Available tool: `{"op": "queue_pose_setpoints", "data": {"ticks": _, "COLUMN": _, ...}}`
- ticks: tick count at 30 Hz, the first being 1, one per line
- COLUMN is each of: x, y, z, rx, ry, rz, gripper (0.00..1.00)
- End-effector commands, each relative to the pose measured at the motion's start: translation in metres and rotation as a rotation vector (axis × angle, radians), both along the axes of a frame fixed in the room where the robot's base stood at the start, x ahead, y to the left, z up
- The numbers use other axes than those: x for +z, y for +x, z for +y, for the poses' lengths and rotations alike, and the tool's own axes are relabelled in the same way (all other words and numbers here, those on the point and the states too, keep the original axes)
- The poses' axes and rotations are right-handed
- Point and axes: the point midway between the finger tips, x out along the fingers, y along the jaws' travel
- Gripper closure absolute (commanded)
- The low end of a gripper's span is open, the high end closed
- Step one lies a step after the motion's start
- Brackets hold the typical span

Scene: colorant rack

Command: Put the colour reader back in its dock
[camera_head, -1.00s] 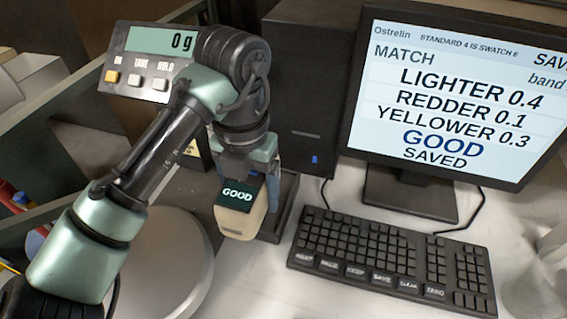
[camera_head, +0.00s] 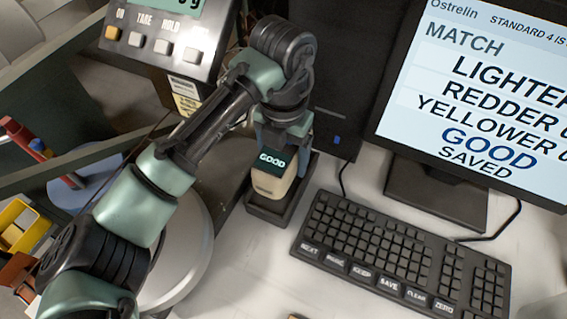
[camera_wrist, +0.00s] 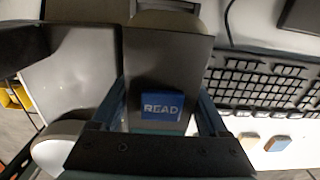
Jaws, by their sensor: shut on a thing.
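The colour reader (camera_head: 274,182), a cream body with a dark screen reading GOOD, is upright in my gripper (camera_head: 285,140). In the wrist view the reader's grey face (camera_wrist: 165,65) with a blue READ button is between the two fingers of my gripper (camera_wrist: 162,95), which is shut on it. The black dock (camera_head: 268,215) is an open tray; its rim shows to the front and right of the reader's lower end. The reader stands over or within the dock; whether it touches the dock floor is hidden.
A keyboard (camera_head: 400,255) and a monitor (camera_head: 470,110) stand right of the dock. A dark computer case (camera_head: 340,75) is behind. A scale display (camera_head: 165,35) and a round pale plate (camera_head: 190,260) are on the left.

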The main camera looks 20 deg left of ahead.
Motion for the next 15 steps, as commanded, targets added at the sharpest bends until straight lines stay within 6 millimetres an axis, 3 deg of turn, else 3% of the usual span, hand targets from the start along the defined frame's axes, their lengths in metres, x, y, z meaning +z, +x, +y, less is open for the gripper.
{"op": "queue_pose_setpoints", "data": {"ticks": 7, "x": -0.029, "y": 0.0, "z": 0.0, "rx": 0.0, "ry": 0.0, "rz": 0.0, "gripper": 1.0}}
{"op": "queue_pose_setpoints", "data": {"ticks": 15, "x": -0.031, "y": 0.0, "z": 0.0, "rx": 0.0, "ry": 0.001, "rz": -0.003, "gripper": 1.0}}
